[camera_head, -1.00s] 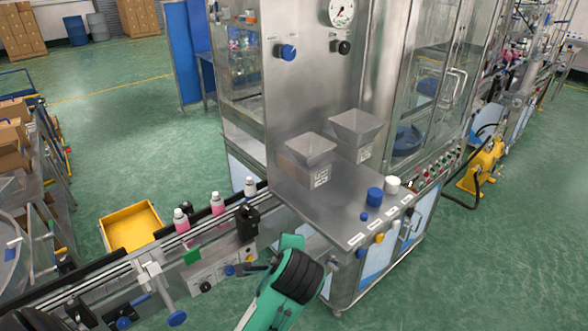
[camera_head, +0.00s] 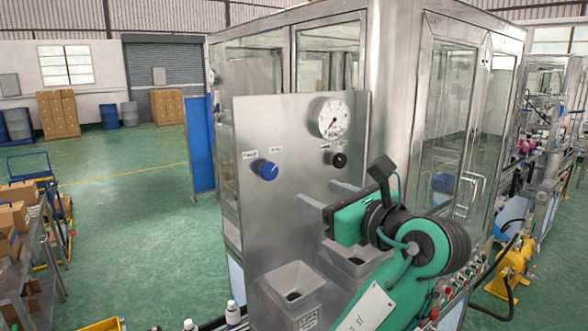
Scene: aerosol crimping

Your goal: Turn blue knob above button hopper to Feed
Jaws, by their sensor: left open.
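The blue knob (camera_head: 267,170) sits on the upright steel panel, between two small white labels that are too small to read with certainty. A pale mark shows on its face, but I cannot tell its exact setting. Two steel hoppers stand below the panel: one at front left (camera_head: 294,288), the other (camera_head: 352,262) partly hidden by my arm. My left gripper (camera_head: 317,193) is open and empty, to the right of and a little below the knob, apart from it. Its two grey fingers point left towards the panel. My right gripper is out of view.
A black knob (camera_head: 339,160) and a round gauge (camera_head: 333,118) are on the same panel, above my left gripper. A glass-doored cabinet (camera_head: 450,130) stands to the right. The space in front of the blue knob looks clear.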

